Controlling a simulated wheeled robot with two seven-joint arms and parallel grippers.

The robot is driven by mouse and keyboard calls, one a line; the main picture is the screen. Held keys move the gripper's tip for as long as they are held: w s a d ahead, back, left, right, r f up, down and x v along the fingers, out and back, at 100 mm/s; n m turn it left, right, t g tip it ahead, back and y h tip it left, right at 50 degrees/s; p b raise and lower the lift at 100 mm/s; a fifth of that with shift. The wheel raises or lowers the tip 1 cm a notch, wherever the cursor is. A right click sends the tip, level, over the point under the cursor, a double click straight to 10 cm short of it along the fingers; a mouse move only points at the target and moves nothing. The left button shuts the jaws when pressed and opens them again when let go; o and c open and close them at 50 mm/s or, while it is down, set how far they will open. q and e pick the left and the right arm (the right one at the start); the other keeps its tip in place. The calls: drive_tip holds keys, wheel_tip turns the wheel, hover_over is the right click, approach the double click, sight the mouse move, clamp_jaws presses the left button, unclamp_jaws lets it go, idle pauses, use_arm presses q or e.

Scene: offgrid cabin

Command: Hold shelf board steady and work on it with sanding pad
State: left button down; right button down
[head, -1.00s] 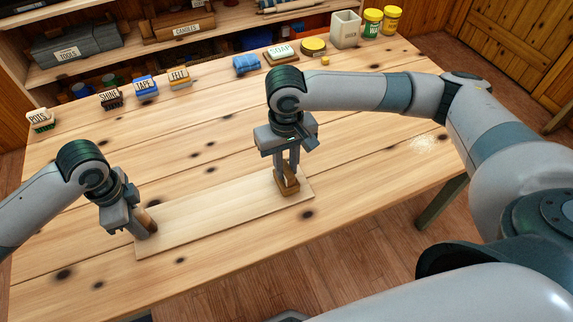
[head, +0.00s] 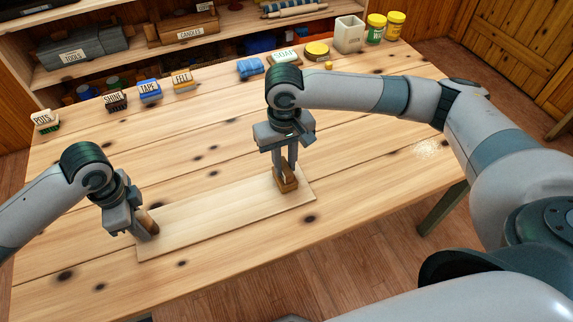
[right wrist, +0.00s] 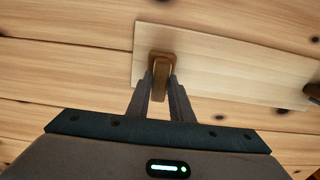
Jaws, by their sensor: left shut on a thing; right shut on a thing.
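The shelf board (head: 222,217) is a pale flat plank lying on the wooden table, and it also shows in the right wrist view (right wrist: 230,70). My left gripper (head: 143,228) is shut on a brown cylindrical piece (head: 149,222) at the board's left end. How that piece joins the board is hidden. My right gripper (head: 285,170) is shut on the sanding pad (head: 287,185), a brown block, which rests on the board near its right end. In the right wrist view the pad (right wrist: 162,64) sits between the two fingertips.
Labelled brushes and blocks (head: 117,99) line the table's back edge, with a blue cloth (head: 250,67), a soap box (head: 284,57), a tin (head: 317,50), a white container (head: 349,35) and jars (head: 376,28). The table (head: 380,185) around the board is clear.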

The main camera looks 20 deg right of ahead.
drive_tip(key=shift+w+f, duration=0.2)
drive_tip(key=shift+w, duration=0.05)
drive_tip(key=shift+w+d, duration=0.1)
drive_tip(key=shift+w, duration=0.55)
drive_tip(key=shift+s+r, duration=0.1)
drive_tip(key=shift+s+r, duration=0.1)
drive_tip(key=shift+s, duration=0.5)
drive_tip(key=shift+s, duration=0.1)
drive_tip(key=shift+s, duration=0.65)
drive_tip(key=shift+f, duration=0.2)
